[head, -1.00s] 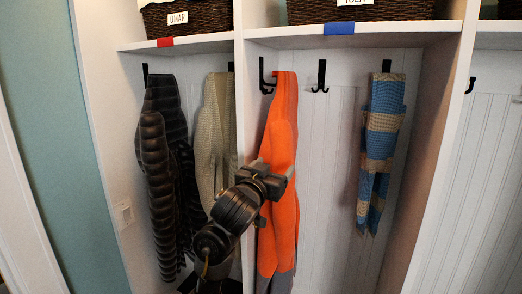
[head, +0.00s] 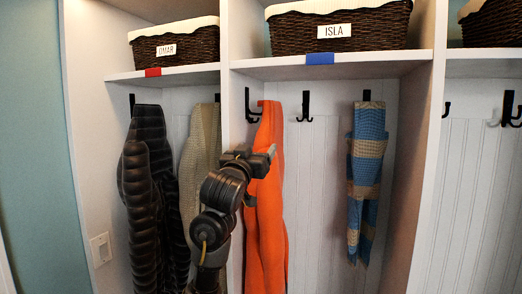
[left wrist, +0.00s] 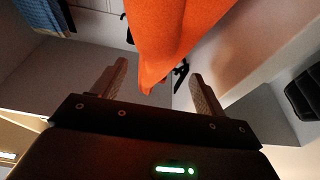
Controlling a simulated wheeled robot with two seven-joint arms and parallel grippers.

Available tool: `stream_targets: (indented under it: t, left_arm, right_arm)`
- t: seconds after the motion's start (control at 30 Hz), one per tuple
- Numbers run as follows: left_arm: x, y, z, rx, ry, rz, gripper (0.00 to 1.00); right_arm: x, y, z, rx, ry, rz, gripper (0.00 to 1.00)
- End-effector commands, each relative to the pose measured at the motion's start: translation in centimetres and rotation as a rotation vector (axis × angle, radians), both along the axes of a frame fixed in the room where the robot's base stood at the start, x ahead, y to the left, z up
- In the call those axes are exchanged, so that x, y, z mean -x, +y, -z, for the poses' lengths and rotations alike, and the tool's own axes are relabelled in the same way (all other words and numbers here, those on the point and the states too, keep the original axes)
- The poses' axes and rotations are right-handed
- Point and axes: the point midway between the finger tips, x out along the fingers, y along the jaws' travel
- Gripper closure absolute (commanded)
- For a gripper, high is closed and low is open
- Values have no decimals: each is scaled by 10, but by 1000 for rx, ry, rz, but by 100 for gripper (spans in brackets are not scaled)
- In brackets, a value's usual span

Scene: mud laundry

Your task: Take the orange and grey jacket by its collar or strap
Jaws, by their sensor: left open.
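The orange jacket (head: 268,225) hangs from a black hook (head: 252,106) at the left side of the middle cubby in the head view. Its grey part does not show now. My left gripper (head: 268,160) is in front of the upper part of the jacket and covers some of its left edge. In the left wrist view my left gripper (left wrist: 160,84) is open. The orange jacket (left wrist: 172,32) fills the space beyond the fingers, its narrow end pointing between them. I cannot tell whether the fingers touch it. My right gripper is not in view.
A black puffer jacket (head: 150,200) and a beige garment (head: 200,165) hang to the left. A blue and tan scarf (head: 366,180) hangs to the right. Cubby dividers (head: 415,170) and a shelf (head: 345,64) with baskets (head: 175,42) frame the space. An empty hook (head: 305,106) is right of the jacket.

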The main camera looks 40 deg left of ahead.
Motion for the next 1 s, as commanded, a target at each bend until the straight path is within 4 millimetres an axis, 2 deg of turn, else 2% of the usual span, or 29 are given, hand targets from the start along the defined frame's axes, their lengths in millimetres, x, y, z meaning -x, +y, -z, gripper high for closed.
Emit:
stream_targets:
  t: [0.07,0.4,0.6,0.9,1.0]
  left_arm:
    - [-10,5,-1,-2,0,-4,27]
    - [-46,17,-17,-1,0,-1,27]
    - [-54,19,-19,-1,-1,-1,27]
    - [-55,19,-19,-1,-1,-1,27]
    - [-55,19,-19,-1,-1,-1,39]
  right_arm:
    - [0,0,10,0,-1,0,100]
    - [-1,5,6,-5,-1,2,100]
    - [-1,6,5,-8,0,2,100]
    - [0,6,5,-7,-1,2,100]
    - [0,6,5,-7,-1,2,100]
